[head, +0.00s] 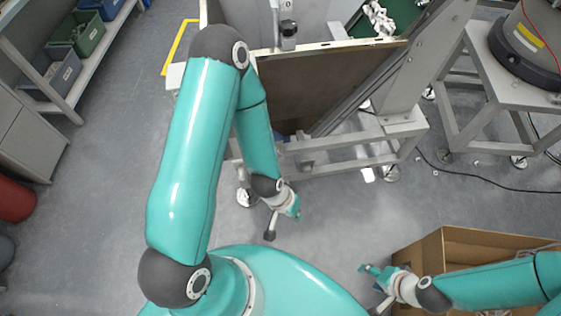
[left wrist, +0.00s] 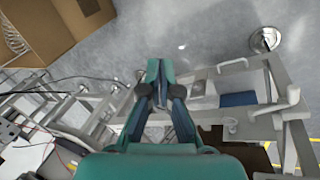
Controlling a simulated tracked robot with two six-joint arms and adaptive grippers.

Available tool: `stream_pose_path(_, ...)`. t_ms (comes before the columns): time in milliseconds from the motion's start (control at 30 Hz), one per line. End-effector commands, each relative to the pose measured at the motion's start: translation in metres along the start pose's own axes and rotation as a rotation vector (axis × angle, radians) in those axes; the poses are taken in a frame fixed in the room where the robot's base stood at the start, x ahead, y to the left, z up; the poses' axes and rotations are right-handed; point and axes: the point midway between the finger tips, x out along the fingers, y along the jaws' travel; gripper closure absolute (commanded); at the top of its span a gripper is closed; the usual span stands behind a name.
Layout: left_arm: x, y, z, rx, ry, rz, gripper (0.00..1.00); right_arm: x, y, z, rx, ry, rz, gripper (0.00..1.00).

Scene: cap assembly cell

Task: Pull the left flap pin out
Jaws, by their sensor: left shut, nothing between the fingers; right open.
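My left gripper (head: 294,207) hangs low in front of the machine frame, clear of the panel. In the left wrist view its fingertips (left wrist: 156,70) are together with nothing between them. A black knob on a metal fitting (head: 288,30) stands at the top edge of the brown flap panel (head: 320,85), far behind my left gripper. I cannot tell for sure whether it is the left flap pin. A dark rod with a rounded end (head: 270,228) shows just below my left wrist; what it belongs to is unclear. My right gripper (head: 372,276) is open and empty beside the cardboard box.
The cardboard box (head: 440,246) stands at the lower right; it also shows in the left wrist view (left wrist: 60,30). The grey machine frame (head: 350,155) has legs and crossbars behind my left gripper. Cables (head: 480,187) lie on the floor at right. Shelves with bins (head: 75,45) stand at left.

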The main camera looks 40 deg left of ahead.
Motion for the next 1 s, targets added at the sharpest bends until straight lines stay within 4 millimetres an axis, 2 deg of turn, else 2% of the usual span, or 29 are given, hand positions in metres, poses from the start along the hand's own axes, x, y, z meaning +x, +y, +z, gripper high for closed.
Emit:
stream_pose_path(33, 0.016, -0.019, -0.017, -0.018, 0.068, -0.020, 1.00, 0.025, 0.009, 0.000, 0.001, -0.001, 0.000, 0.46)
stream_pose_path(167, 0.030, -0.052, -0.059, -0.035, 0.257, -0.095, 1.00, 0.066, 0.024, 0.000, 0.001, -0.001, 0.000, 0.46)
stream_pose_path(300, 0.029, -0.090, -0.099, -0.052, 0.455, -0.209, 1.00, 0.104, 0.038, 0.000, 0.001, -0.001, 0.000, 0.46)
stream_pose_path(400, 0.021, -0.114, -0.118, -0.062, 0.560, -0.289, 1.00, 0.124, 0.045, 0.000, 0.001, -0.001, 0.000, 0.46)
stream_pose_path(500, 0.012, -0.130, -0.129, -0.069, 0.629, -0.349, 1.00, 0.135, 0.049, -0.001, 0.001, -0.001, 0.000, 0.46)
stream_pose_path(600, 0.005, -0.138, -0.133, -0.074, 0.661, -0.383, 1.00, 0.139, 0.050, -0.001, 0.001, 0.000, 0.000, 0.46)
stream_pose_path(1000, 0.003, -0.140, -0.135, -0.075, 0.667, -0.391, 1.00, 0.138, 0.050, -0.001, 0.000, 0.000, 0.000, 0.46)
